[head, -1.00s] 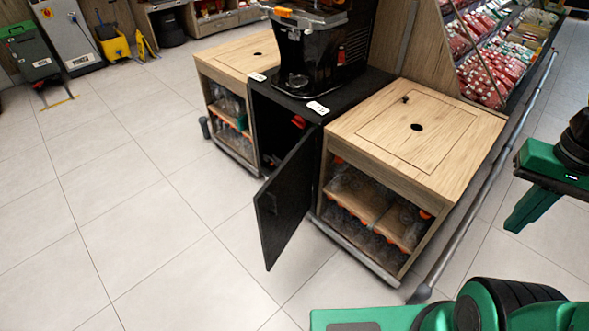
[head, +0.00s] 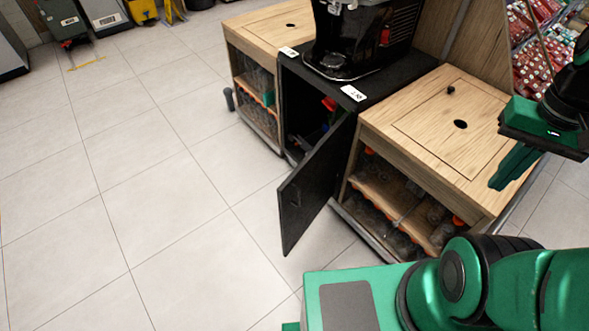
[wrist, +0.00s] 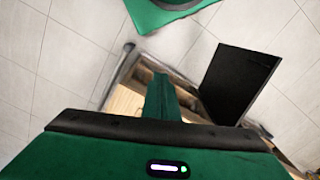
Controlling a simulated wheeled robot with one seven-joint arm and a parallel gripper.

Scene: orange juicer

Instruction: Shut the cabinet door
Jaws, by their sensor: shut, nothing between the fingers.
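The black cabinet door (head: 312,187) stands open, swung outward from the black cabinet (head: 300,80) under the juicer. Red and green items show inside the opening. In the wrist view the door (wrist: 236,82) is a dark panel at the right. My green gripper (head: 515,168) is at the right in the head view, over the right wooden counter and apart from the door. Its fingers are together and empty. The gripper also shows in the wrist view (wrist: 160,92), left of the door.
The juicer (head: 362,38) stands on the cabinet. Wooden counters with bottle shelves flank it, one at the right (head: 440,125) and one at the left (head: 265,30). A metal rail runs along the right counter's base. The tiled floor (head: 150,180) left of the door is clear.

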